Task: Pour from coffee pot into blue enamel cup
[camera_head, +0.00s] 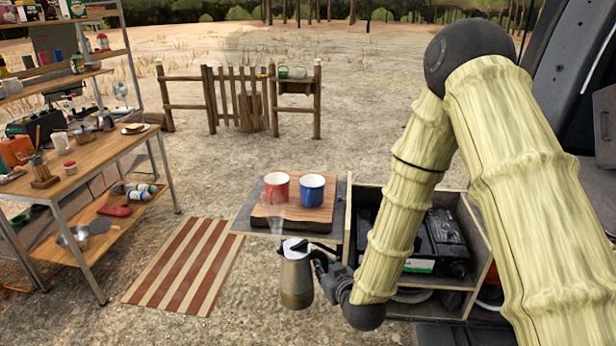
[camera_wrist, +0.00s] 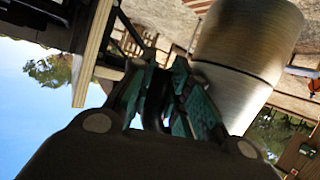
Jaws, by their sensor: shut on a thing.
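The coffee pot (camera_head: 296,279) is a metal pot with a dark handle and a pale top. My gripper (camera_head: 322,264) is shut on its handle and holds it upright in front of the tailgate table. In the wrist view the pot's metal body (camera_wrist: 245,60) fills the upper right, and my gripper (camera_wrist: 160,92) shows with its fingers around the dark handle. The blue enamel cup (camera_head: 311,190) stands upright on a wooden board, up and slightly right of the pot. A red cup (camera_head: 277,186) stands just left of it. The insides of both cups are hard to make out.
The wooden board (camera_head: 290,222) lies on a grey surface (camera_head: 245,222) beside an open drawer box (camera_head: 349,225) with dark gear. A shelf bench (camera_head: 85,165) with many items stands left. A striped mat (camera_head: 185,265) lies on the ground. Faint steam rises near the pot.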

